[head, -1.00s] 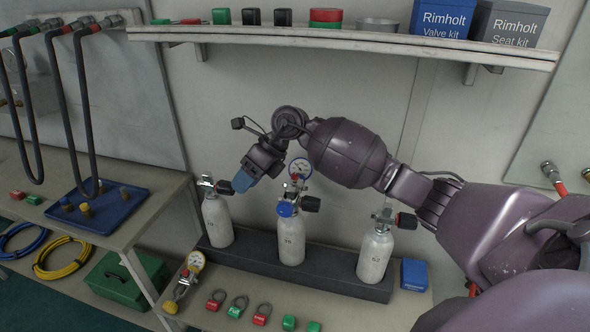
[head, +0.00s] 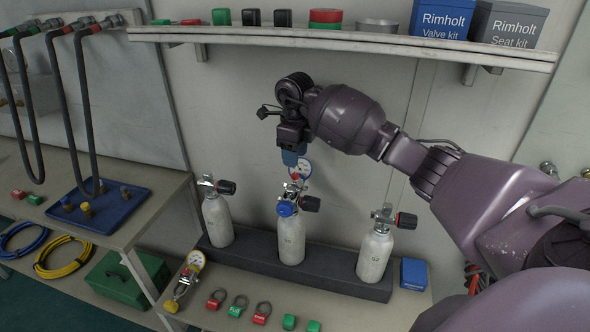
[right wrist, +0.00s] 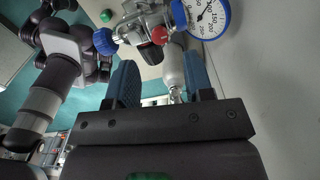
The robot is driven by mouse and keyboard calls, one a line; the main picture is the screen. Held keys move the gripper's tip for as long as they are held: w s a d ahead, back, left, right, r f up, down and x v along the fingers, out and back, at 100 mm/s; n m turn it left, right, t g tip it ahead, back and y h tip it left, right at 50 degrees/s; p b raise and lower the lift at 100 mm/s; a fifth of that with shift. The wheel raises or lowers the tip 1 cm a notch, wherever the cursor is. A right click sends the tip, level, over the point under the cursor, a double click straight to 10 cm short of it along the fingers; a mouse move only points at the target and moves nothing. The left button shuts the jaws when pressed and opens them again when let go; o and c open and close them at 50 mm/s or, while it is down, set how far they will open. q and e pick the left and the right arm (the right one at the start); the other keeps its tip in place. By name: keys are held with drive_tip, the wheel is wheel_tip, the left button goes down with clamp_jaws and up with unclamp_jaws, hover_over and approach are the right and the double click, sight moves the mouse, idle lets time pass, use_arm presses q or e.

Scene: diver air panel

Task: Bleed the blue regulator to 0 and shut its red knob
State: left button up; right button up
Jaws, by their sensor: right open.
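The blue regulator sits on the middle white cylinder (head: 291,240). Its blue-rimmed gauge (head: 304,168) and blue knob (head: 286,208) show in the head view. In the right wrist view the gauge (right wrist: 208,17) is at the top right, its reading too cut off to tell. There the blue knob (right wrist: 105,41) is at the left and a red knob (right wrist: 159,35) in the middle. My right gripper (head: 290,160) is open and empty, pointing down just above the regulator. Its blue fingers (right wrist: 160,80) stand apart below the red knob in the wrist picture. My left gripper is not seen.
Cylinders with black valve knobs stand at left (head: 217,220) and right (head: 375,255) in a dark rack (head: 325,271). A shelf (head: 340,42) with boxes is above. A loose yellow-capped gauge assembly (head: 195,261) and red and green tags lie in front.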

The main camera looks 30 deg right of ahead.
sight(295, 174)
drive_tip(key=shift+f, duration=2.65)
clamp_jaws()
